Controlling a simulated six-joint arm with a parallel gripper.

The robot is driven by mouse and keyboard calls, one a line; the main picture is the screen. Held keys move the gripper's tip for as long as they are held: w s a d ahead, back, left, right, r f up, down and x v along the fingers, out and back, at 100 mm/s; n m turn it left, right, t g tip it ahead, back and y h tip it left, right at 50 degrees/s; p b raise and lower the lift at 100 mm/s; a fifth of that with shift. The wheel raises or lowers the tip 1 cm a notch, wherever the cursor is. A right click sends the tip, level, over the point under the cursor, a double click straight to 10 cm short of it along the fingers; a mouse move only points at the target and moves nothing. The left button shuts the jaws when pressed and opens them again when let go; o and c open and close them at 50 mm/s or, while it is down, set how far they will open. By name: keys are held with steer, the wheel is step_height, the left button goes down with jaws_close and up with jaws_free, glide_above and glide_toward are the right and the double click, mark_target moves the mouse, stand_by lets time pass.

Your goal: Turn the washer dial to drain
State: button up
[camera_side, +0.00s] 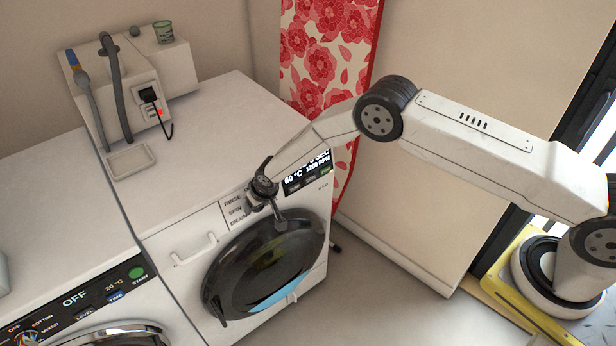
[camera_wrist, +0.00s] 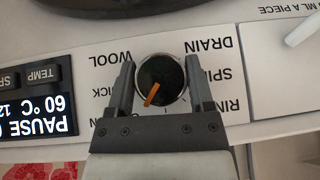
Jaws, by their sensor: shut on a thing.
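The washer dial (camera_wrist: 165,72) is a round dark knob with a pale rim and an orange pointer mark (camera_wrist: 152,94), seen upside down in the wrist view. The mark slants toward the lower left of that picture, away from the DRAIN label (camera_wrist: 208,46) at the upper right. My gripper (camera_wrist: 160,64) has one finger on each side of the dial and is shut on it. In the side view my gripper (camera_side: 262,190) is at the front panel of the right washer (camera_side: 190,175), hiding the dial.
The washer's display (camera_wrist: 35,115) reads PAUSE and 60 °C. Below the panel is the dark round door (camera_side: 250,270). A drawer handle (camera_side: 193,250) juts out to its left.

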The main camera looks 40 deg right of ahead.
steer(key=shift+a+n+h, duration=0.15)
steer(key=shift+n+h, duration=0.55)
steer(key=shift+h, duration=0.6)
steer(key=n+h, duration=0.2)
steer(key=h, duration=0.1)
steer(key=n+t+h, duration=0.1)
steer(key=h, duration=0.1)
steer(key=n+h, duration=0.1)
steer(key=h, duration=0.1)
steer(key=shift+n+t, duration=0.3)
steer(key=shift+t, duration=0.1)
steer(key=shift+n+t+h, duration=0.3)
steer(key=shift+n+h, duration=0.1)
steer(key=shift+h, duration=0.3)
steer(key=o, duration=1.2)
steer(key=shift+o, duration=0.2)
steer(key=shift+r, duration=0.1)
steer(key=v, duration=0.7)
steer(key=shift+s+a, duration=0.15)
steer(key=shift+a, duration=0.1)
steer(key=shift+r, duration=0.15)
